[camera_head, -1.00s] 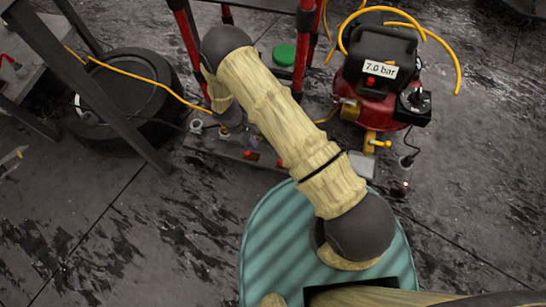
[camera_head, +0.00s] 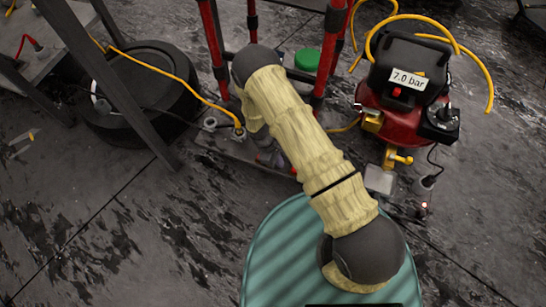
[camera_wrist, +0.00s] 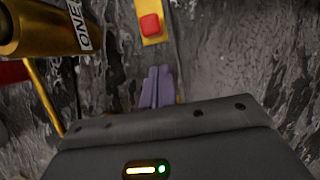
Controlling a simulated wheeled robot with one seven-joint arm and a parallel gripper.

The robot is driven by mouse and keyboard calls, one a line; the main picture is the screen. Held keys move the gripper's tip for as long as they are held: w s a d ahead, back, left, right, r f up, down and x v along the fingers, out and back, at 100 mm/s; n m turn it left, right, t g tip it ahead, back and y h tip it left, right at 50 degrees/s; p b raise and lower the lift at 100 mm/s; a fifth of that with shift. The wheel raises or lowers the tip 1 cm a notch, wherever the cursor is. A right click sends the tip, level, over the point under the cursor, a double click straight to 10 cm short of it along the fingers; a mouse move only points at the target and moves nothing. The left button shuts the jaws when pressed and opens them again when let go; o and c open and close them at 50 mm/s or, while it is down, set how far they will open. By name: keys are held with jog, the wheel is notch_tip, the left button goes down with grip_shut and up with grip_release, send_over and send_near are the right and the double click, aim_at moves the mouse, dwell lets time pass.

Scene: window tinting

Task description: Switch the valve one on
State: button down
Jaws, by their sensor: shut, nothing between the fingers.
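A brass cylinder labelled ONE (camera_wrist: 50,27) fills the upper left of the wrist view. My gripper (camera_wrist: 158,75) shows there as two purple fingers, shut together and empty. The fingers are right of and below the labelled cylinder and appear apart from it. A yellow strip with a red block (camera_wrist: 150,24) on it lies just beyond the fingertips; I cannot tell whether they touch. In the head view my arm covers most of the gripper, and I cannot make out the ONE label.
A red compressor (camera_head: 392,124) marked 7.0 bar stands right of my arm, with a brass valve (camera_head: 398,159) at its base. A tyre (camera_head: 142,104) lies at left under a yellow hose (camera_head: 165,72). Red posts (camera_head: 213,44) rise behind my arm. Open floor lies at lower left.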

jog(key=shift+s+d+b, duration=0.15)
jog(key=shift+d+b, duration=0.05)
jog(key=shift+d, duration=0.3)
jog(key=shift+s+d+b, duration=0.15)
jog(key=shift+d+b, duration=0.05)
jog(key=shift+d, duration=0.3)
jog(key=shift+s+d+r, duration=0.15)
jog(key=shift+s+d, duration=0.05)
jog(key=shift+d, duration=0.1)
jog(key=shift+d, duration=0.1)
